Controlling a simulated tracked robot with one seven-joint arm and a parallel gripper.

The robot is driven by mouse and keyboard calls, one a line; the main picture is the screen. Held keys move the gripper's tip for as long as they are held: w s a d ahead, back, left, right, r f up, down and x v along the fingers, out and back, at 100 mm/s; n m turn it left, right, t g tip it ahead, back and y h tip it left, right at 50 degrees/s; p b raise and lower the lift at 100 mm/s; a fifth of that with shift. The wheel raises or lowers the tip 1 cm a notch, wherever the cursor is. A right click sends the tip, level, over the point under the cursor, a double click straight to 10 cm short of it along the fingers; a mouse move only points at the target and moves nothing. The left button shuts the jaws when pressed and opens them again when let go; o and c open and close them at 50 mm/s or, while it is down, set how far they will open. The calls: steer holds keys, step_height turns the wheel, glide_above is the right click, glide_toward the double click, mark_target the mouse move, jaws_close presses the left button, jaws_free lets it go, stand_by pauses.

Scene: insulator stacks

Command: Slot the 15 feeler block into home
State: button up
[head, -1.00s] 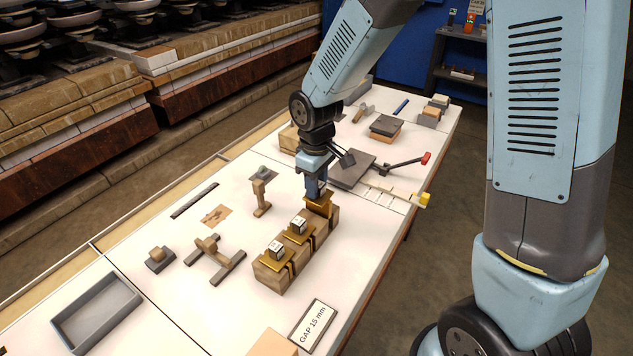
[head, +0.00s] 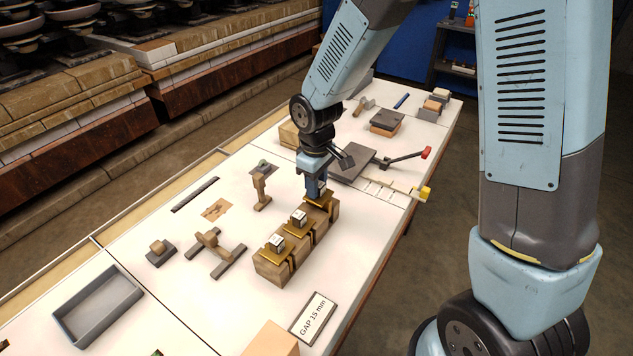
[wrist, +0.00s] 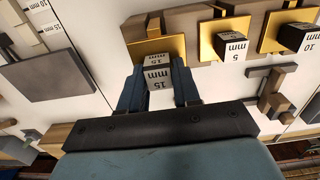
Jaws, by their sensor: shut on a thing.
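My gripper (head: 317,194) points down over the far end of the wooden rack (head: 272,272). It is shut on the 15 mm feeler block's labelled knob, and the knob (wrist: 158,77) shows between the fingers in the wrist view. The block's gold plate (head: 320,201) lies at the rack's far slot, low on or just above the wood; I cannot tell which. A dark slot shows in the wood beside this plate (wrist: 158,47). The 5 mm block (head: 299,219) and 10 mm block (head: 277,243) sit in the rack's other slots.
A grey tray (head: 98,307) is at left. A wooden stand (head: 215,253) and small T-shaped post (head: 261,191) lie left of the rack. A grey plate (head: 352,163) and red-ended lever (head: 405,157) are behind.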

steer(key=shift+f, duration=1.4)
steer(key=o, duration=1)
steer(key=shift+o, duration=0.2)
step_height(320, 180, up, 14)
steer(key=shift+f, duration=0.2)
